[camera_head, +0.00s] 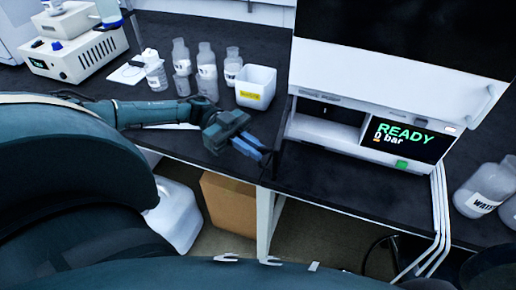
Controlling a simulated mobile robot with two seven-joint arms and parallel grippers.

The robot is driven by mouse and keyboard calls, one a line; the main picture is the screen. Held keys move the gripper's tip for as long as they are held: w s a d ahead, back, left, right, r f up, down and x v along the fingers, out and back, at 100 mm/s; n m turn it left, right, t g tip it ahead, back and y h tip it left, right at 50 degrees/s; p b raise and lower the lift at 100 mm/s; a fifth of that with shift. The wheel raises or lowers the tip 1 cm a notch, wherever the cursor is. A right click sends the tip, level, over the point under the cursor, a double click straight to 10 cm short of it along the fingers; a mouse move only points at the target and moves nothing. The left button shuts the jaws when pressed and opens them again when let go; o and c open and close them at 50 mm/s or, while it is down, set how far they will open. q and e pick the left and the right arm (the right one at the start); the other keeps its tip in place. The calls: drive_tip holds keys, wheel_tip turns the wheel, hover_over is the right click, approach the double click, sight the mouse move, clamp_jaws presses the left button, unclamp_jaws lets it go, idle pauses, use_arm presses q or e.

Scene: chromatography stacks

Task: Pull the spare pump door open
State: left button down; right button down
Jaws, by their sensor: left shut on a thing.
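The pump unit with the READY, 0 bar display (405,140) stands on the right bench. Above it is a white front panel (390,75) with a bar handle near its right end. A shallow recess (325,125) shows left of the display. I cannot tell which part is the spare pump door. My left gripper (262,152) is over the bench's front edge, left of and below the pump unit. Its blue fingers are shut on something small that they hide. My right gripper is not in view.
Several bottles (206,60) and a white yellow-labelled tub (256,87) stand on the bench behind my left gripper. White tubes (439,195) run down at the right, near a bottle labelled WATER (484,189). A cardboard box (229,202) is under the bench.

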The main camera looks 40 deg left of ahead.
use_arm(q)
drive_tip(key=shift+w+r, duration=0.25)
drive_tip(key=shift+r, duration=0.15)
drive_tip(key=c, duration=1.6)
unclamp_jaws()
drive_tip(key=shift+o, duration=0.4)
drive_tip(key=shift+s+f, duration=0.1)
drive_tip(key=shift+f, duration=0.05)
drive_tip(key=shift+a+f, duration=0.1)
drive_tip(key=shift+a, duration=0.05)
drive_tip(key=w+a+b, duration=0.1)
drive_tip(key=a+b, duration=0.2)
drive_tip(key=a, duration=1)
drive_tip(key=shift+b, duration=0.3)
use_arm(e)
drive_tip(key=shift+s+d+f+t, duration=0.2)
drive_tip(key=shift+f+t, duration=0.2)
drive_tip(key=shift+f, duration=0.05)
